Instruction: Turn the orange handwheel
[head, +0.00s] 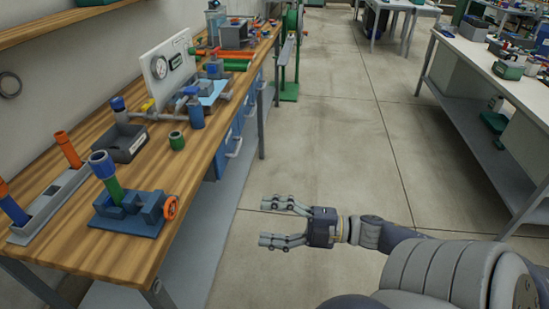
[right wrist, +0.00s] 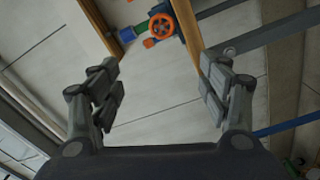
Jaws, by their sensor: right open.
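The orange handwheel (head: 170,208) is on the right side of a blue vise-like fixture (head: 130,215) near the bench's front edge. A green and blue cylinder (head: 112,185) stands upright in the fixture. In the right wrist view the handwheel (right wrist: 161,26) shows face-on near the top, ahead of my fingers. My right gripper (head: 276,222) is open and empty, over the floor to the right of the bench, pointing left, apart from the wheel. It also shows in the right wrist view (right wrist: 160,88) with its fingers wide apart. My left gripper is not in view.
The wooden bench (head: 75,215) holds a grey bin (head: 122,143), a small green cylinder (head: 177,140), a grey tray (head: 50,205) with coloured tubes, and a gauge panel (head: 166,68) with pipes. Clear floor (head: 330,140) lies to the right. Another bench (head: 480,75) stands at far right.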

